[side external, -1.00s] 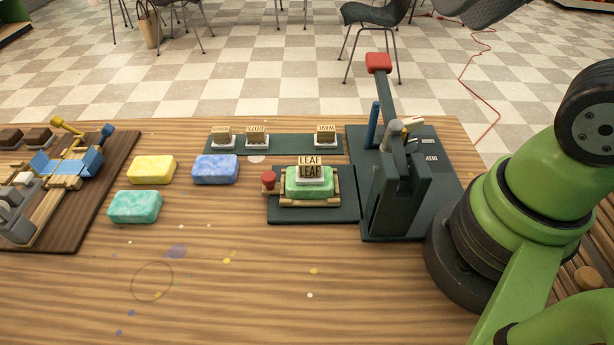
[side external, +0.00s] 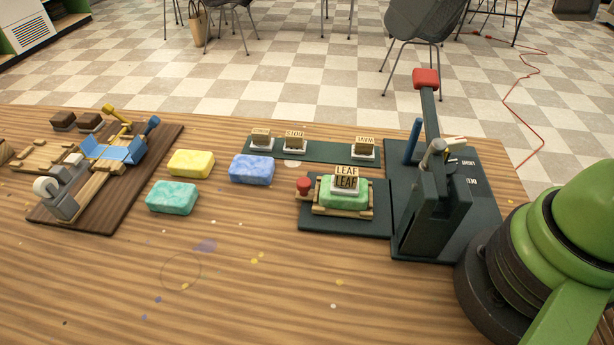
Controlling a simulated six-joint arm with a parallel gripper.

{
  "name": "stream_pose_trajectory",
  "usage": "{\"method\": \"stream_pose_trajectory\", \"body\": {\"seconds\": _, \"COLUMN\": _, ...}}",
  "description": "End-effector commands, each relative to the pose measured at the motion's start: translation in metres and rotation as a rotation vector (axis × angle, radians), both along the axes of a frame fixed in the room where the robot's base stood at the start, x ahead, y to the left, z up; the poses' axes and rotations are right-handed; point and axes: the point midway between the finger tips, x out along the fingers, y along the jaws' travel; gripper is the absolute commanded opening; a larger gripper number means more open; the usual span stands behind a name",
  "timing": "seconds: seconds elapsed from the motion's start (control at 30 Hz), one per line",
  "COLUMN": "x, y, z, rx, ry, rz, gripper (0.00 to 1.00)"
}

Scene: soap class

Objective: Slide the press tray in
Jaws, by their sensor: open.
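The press tray (side external: 322,211) is a small wooden frame with a red knob (side external: 304,184) at its left end. It sits on a dark green plate (side external: 330,225), left of the press (side external: 435,205) and outside it. A green soap bar (side external: 345,202) lies in the tray, with a stamp marked LEAF (side external: 346,178) on top of it. The press is dark green, with its lever raised and a red grip (side external: 426,78) at the top. My gripper is outside the picture; only green parts of my arm show at the right.
Yellow (side external: 191,164), blue (side external: 251,169) and teal (side external: 172,198) soap bars lie left of the tray. Three stamps stand on a strip (side external: 325,152) behind it. A wooden board (side external: 105,205) with a blue-and-yellow device is far left. The front table is clear.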

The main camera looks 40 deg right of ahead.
Motion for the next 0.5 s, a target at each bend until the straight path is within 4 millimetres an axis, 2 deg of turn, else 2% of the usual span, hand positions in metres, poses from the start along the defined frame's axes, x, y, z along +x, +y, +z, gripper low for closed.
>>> {"method": "stream_pose_trajectory", "body": {"seconds": 0.03, "x": 0.015, "y": 0.008, "z": -0.012, "rx": -0.030, "ry": 0.039, "rz": 0.066, "gripper": 0.53}}
{"method": "stream_pose_trajectory", "body": {"seconds": 0.2, "x": 0.056, "y": 0.035, "z": -0.057, "rx": -0.134, "ry": 0.136, "rz": 0.297, "gripper": 0.53}}
{"method": "stream_pose_trajectory", "body": {"seconds": 0.33, "x": 0.077, "y": 0.057, "z": -0.101, "rx": -0.200, "ry": 0.205, "rz": 0.466, "gripper": 0.53}}
{"method": "stream_pose_trajectory", "body": {"seconds": 0.5, "x": 0.088, "y": 0.075, "z": -0.147, "rx": -0.257, "ry": 0.265, "rz": 0.623, "gripper": 0.53}}
